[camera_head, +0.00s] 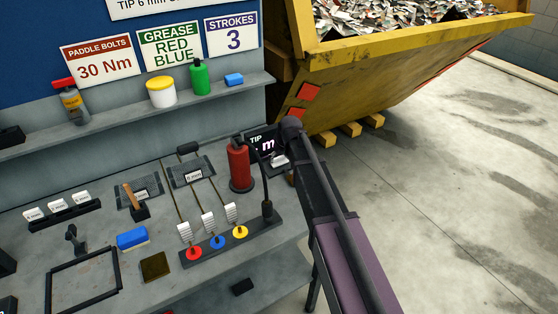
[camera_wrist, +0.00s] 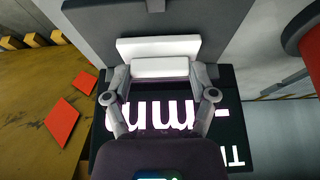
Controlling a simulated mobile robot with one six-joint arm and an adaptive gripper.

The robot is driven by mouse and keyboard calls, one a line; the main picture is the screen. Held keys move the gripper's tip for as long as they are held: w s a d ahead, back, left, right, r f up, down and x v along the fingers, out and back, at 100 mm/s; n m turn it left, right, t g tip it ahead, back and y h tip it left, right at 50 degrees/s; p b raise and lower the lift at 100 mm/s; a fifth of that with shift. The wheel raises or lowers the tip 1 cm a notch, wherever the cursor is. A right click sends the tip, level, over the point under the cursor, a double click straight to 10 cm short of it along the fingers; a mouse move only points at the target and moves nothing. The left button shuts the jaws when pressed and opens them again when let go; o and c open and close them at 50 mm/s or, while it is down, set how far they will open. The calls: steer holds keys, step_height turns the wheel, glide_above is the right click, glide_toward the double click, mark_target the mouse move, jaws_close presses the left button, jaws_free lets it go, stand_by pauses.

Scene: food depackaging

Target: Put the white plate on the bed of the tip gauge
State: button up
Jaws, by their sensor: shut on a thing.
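My gripper (camera_wrist: 160,73) is shut on a small white plate (camera_wrist: 160,67), with one grey finger at each side. Behind the held plate shows a second, wider white surface (camera_wrist: 157,46); I cannot tell whether it is part of the plate or of the gauge. The tip gauge (camera_head: 262,141) is at the right end of the bench, with a dark display marked TIP. In the wrist view its lit display (camera_wrist: 228,118) lies upside down below the fingers. In the head view my arm partly covers the gauge. Whether the plate touches the bed cannot be told.
A red cylinder (camera_head: 240,166) stands just left of the gauge. A black stand with red, blue and yellow discs (camera_head: 217,243) is in front. A yellow skip (camera_head: 400,65) full of scraps stands behind at right. Open concrete floor lies to the right.

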steer(key=shift+f, duration=0.15)
steer(key=o, duration=1.2)
steer(key=p+v, duration=1.1)
steer(key=v, duration=0.1)
stand_by(0.4)
stand_by(0.6)
steer(key=s+d+m+g+h, duration=0.1)
steer(key=s+d+m, duration=0.1)
steer(key=s+d, duration=0.4)
steer(key=s+d+m+g, duration=0.1)
steer(key=s+d+m, duration=0.1)
steer(key=s+d, duration=0.5)
steer(key=s+d+f+m+g+h, duration=0.1)
steer(key=s+d+m, duration=0.1)
steer(key=s+d, duration=0.5)
steer(key=shift+s+d+m+g+h, duration=0.15)
steer(key=shift+s+m+g, duration=0.05)
steer(key=shift+s, duration=0.35)
steer(key=shift+s+d+m+g+h, duration=0.1)
steer(key=shift+s+m+g+h, duration=0.1)
steer(key=shift+s, duration=0.3)
